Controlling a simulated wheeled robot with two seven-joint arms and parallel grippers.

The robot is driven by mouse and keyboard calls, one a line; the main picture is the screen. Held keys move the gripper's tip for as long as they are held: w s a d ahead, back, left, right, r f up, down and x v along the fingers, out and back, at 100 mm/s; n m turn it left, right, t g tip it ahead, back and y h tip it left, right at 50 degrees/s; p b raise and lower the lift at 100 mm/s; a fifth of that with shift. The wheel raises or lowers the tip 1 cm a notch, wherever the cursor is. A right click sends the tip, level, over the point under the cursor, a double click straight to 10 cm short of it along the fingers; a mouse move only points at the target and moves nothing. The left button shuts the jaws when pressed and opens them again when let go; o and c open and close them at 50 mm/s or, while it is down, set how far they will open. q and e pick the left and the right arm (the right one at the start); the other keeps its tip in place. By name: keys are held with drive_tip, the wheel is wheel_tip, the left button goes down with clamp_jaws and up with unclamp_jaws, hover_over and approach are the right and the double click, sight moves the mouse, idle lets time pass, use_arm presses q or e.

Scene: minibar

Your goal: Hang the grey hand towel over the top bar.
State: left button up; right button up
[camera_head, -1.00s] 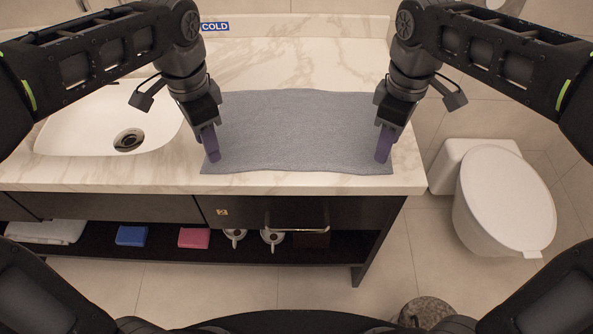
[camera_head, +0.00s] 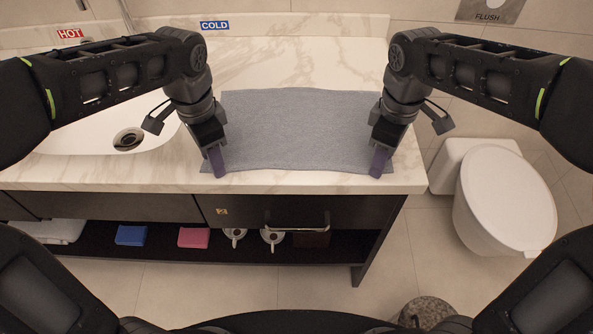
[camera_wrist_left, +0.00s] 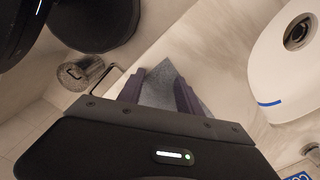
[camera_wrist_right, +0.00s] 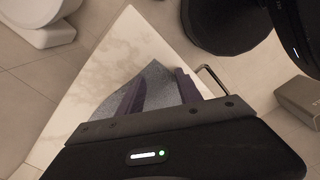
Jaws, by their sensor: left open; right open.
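The grey hand towel (camera_head: 298,130) lies flat on the marble counter, its front edge close to the counter's front edge. My left gripper (camera_head: 217,164) is at the towel's front left corner, pointing down. My right gripper (camera_head: 379,162) is at its front right corner. Both are open. In the left wrist view, a corner of the towel (camera_wrist_left: 162,88) shows between the open fingers (camera_wrist_left: 160,95). In the right wrist view, a towel corner (camera_wrist_right: 152,88) shows between and beside the fingers (camera_wrist_right: 158,95). I cannot tell whether the fingers touch it. The top bar cannot be made out.
A bar handle (camera_head: 298,226) sticks out on the drawer front below the counter. The lower shelf holds a blue box (camera_head: 131,235), a pink box (camera_head: 194,237) and cups. A white sink (camera_head: 100,130) is at left, a toilet (camera_head: 505,200) at right. The counter behind the towel is clear.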

use_arm(q)
clamp_jaws()
use_arm(e)
drive_tip(key=shift+f, duration=0.15)
clamp_jaws()
idle(0.8)
